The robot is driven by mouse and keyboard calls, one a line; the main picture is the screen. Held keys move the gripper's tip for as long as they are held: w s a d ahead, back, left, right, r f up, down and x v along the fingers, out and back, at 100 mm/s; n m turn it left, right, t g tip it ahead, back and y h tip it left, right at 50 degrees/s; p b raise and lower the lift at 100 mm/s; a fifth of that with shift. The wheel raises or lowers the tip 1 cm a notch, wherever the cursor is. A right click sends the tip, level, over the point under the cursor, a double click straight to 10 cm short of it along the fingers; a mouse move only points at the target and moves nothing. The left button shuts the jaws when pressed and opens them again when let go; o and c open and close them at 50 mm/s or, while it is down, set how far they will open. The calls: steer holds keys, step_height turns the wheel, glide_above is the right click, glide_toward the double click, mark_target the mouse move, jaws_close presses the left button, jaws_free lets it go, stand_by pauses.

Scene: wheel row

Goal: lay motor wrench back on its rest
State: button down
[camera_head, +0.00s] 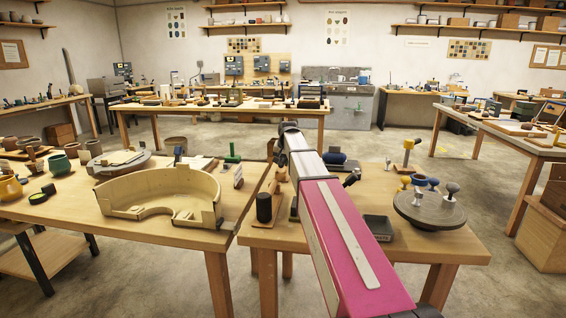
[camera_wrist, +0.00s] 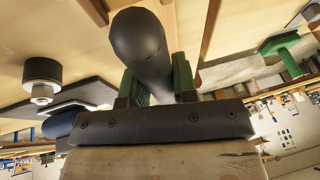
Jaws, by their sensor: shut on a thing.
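In the wrist view my gripper (camera_wrist: 156,88) has its two green fingers shut on a dark grey, round-ended thing (camera_wrist: 139,42), which looks like part of the motor wrench. Only its thick rounded end shows; the rest is hidden by the fingers and palm. In the head view my pink and white arm reaches over the right-hand front table (camera_head: 435,240), and my gripper and the held wrench cannot be clearly made out there. I cannot surely pick out the wrench's rest in either view.
A round grey turntable (camera_head: 430,211) with several knobbed tools stands at the table's right. A dark cylinder (camera_head: 264,208) stands left of my arm.

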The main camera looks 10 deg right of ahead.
steer(key=shift+f, duration=1)
stand_by(0.5)
steer(key=c, duration=0.8)
jaws_free()
steer(key=shift+v, duration=4)
